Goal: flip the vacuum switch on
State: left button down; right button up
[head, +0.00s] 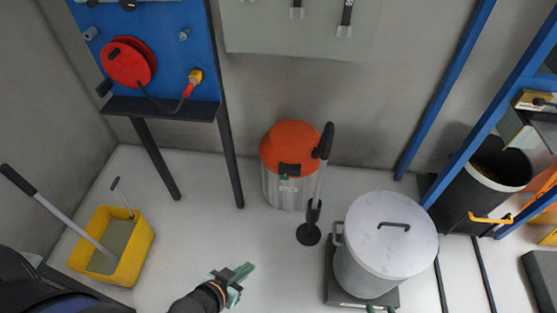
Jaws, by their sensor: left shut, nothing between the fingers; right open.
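The vacuum (292,142) stands upright on the floor in the middle, with an orange top and a silver drum. A dark panel (290,169) is on its front, with a small green part (285,177) at its lower edge. This may be the switch, but it is too small to tell its position. My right gripper (379,308) is open, only partly in view at the bottom edge.
A lidded white drum (390,235) stands right of the vacuum on a dark base. A yellow mop bucket (136,254) is at the left. A blue board (165,85) on dark legs stands behind. Floor between the mop bucket and vacuum is clear.

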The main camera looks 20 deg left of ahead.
aim_at(285, 176)
jog(key=i+j+z, duration=0.1)
jog(key=i+j, duration=0.7)
jog(key=j, duration=0.15)
jog(key=i+j+z, duration=0.15)
jog(key=i+j, duration=0.2)
jog(key=j, duration=0.15)
